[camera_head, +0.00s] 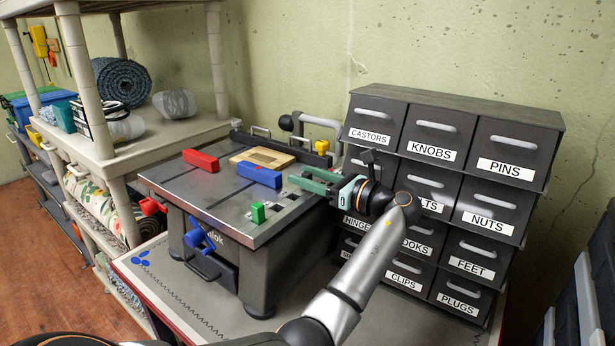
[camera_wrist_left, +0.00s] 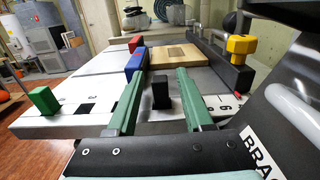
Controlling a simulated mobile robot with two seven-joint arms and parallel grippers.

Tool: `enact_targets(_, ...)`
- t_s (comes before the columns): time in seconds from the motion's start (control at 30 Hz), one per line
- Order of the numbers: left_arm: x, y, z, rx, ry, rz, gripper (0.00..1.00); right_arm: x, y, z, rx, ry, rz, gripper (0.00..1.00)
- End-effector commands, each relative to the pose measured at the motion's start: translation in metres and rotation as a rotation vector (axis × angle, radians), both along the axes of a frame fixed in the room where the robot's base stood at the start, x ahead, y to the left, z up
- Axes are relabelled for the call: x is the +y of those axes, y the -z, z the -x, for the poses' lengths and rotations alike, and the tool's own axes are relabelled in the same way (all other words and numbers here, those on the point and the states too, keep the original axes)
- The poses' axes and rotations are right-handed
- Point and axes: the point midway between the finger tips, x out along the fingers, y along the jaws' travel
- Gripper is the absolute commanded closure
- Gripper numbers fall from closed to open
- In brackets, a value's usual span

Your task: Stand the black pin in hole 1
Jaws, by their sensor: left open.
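My left gripper (camera_head: 299,176) reaches in over the right side of the workbench top, its two green fingers open. In the left wrist view, a black upright block that looks like the black pin (camera_wrist_left: 161,92) stands between the open fingers (camera_wrist_left: 161,78), with a gap on each side. I cannot make it out in the head view. Small dark square holes (camera_head: 281,206) line the bench's near right edge; one hole (camera_wrist_left: 87,108) shows left of the fingers in the wrist view. The hole numbers are too small to tell which is hole 1. My right gripper is not in view.
A green block (camera_head: 257,212) stands near the front corner of the bench top (camera_head: 210,205). A blue block (camera_head: 259,174), a red block (camera_head: 201,160) and a wooden board (camera_head: 270,157) lie behind. A dark labelled drawer cabinet (camera_head: 440,98) stands close to the right.

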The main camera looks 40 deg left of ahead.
Motion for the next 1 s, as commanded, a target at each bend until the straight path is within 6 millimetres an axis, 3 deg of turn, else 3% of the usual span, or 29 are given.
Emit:
enact_targets(0.17, -0.005, -0.004, -0.001, 0.000, 0.002, 0.001, 0.49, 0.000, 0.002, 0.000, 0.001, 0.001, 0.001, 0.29)
enact_targets(0.7, -0.107, -0.004, -0.013, 0.001, 0.003, 0.001, 0.49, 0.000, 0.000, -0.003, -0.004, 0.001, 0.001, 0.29)
enact_targets(1.0, -0.120, -0.005, -0.013, -0.002, 0.000, 0.000, 0.49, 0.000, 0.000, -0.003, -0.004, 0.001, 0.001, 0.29)
